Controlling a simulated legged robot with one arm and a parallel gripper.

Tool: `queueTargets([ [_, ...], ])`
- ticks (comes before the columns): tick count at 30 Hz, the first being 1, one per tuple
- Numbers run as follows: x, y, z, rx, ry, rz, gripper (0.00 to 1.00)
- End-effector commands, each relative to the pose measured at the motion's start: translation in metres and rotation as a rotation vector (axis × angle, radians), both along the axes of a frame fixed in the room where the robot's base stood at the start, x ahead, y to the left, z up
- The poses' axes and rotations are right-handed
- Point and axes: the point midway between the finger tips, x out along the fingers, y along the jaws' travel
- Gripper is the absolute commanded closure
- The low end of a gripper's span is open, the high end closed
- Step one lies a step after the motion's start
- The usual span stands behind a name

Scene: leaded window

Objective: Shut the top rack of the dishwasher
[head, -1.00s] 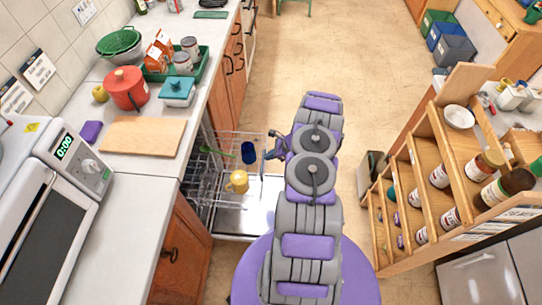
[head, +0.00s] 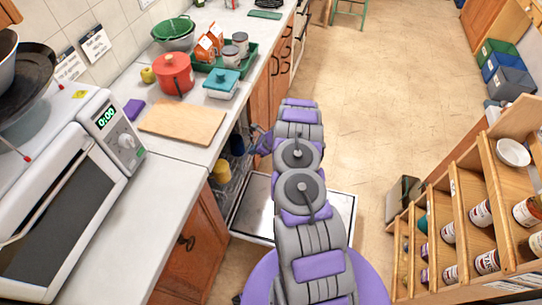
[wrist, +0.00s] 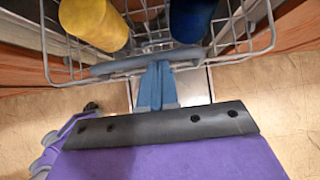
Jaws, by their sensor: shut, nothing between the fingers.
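The top rack (wrist: 268,28) is a white wire basket with a grey front bar (wrist: 150,63). It holds a yellow cup (head: 221,172) and a blue cup (head: 237,145). In the head view the rack lies mostly inside the dishwasher under the counter, and its far side is hidden. In the wrist view the yellow cup (wrist: 93,22) and blue cup (wrist: 193,18) stand behind the bar. My gripper (head: 258,141) is shut and empty. Its blue fingertips (wrist: 157,68) are at the middle of the front bar and appear to touch it.
The dishwasher door (head: 257,190) lies open and low, partly behind my arm. The counter (head: 165,195) edge overhangs the rack at left. A wooden spice shelf (head: 465,215) stands at right. The floor (head: 360,85) ahead is clear.

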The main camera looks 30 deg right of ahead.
Motion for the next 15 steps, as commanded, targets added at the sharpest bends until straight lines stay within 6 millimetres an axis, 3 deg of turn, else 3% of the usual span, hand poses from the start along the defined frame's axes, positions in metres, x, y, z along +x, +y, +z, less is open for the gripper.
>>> queueTargets([
  [6,0.038,0.032,0.000,-0.002,-0.003,0.004,1.00],
  [15,0.066,0.056,0.000,0.000,-0.001,0.003,1.00],
])
